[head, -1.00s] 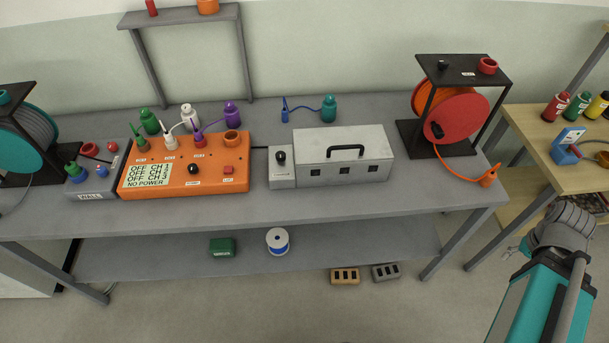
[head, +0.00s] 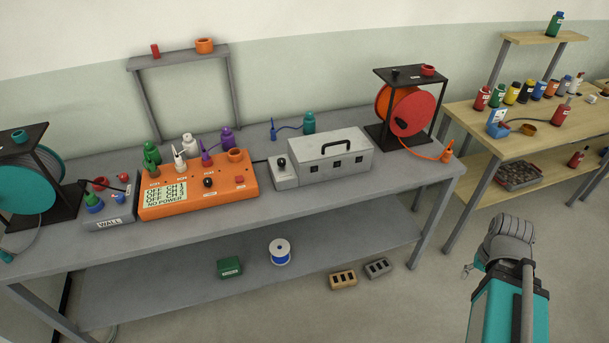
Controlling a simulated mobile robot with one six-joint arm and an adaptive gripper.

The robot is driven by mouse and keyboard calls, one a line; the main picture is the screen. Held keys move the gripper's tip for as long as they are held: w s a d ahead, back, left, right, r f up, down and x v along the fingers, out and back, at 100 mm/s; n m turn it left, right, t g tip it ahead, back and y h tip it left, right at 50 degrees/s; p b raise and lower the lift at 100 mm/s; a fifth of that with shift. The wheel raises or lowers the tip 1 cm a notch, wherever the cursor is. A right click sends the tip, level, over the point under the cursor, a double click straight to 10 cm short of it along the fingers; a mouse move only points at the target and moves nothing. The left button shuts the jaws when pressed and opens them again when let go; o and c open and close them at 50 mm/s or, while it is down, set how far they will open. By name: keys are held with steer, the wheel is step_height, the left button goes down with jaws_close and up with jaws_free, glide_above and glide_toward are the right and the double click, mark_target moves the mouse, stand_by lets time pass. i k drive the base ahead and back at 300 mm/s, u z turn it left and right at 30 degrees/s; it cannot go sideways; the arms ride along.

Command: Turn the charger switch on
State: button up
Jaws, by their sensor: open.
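An orange box (head: 232,191) stands on the grey bench, with a black knob (head: 208,182), several coloured plugs and a display reading OFF for its channels and NO POWER. To its right, a small grey box (head: 285,182) carries another black knob (head: 281,161) on its top. It adjoins a grey case (head: 330,163) with a black handle. The small labels are too blurred to tell which knob is the charger switch. My gripper (head: 468,268) is open, mostly hidden behind my arm at lower right, well away from the bench-top devices.
Cable reels stand on the grey bench (head: 330,199), one teal (head: 25,187) at left, one orange-red (head: 408,110) at right. A grey WALL box (head: 110,214) is by the orange box. A wooden bench (head: 470,124) with bottles stands right. Bricks (head: 343,280) lie below. Floor in front is clear.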

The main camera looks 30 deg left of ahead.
mark_target(280, 162)
steer(key=k, duration=0.25)
steer(key=u, duration=1.05)
steer(key=i, duration=1)
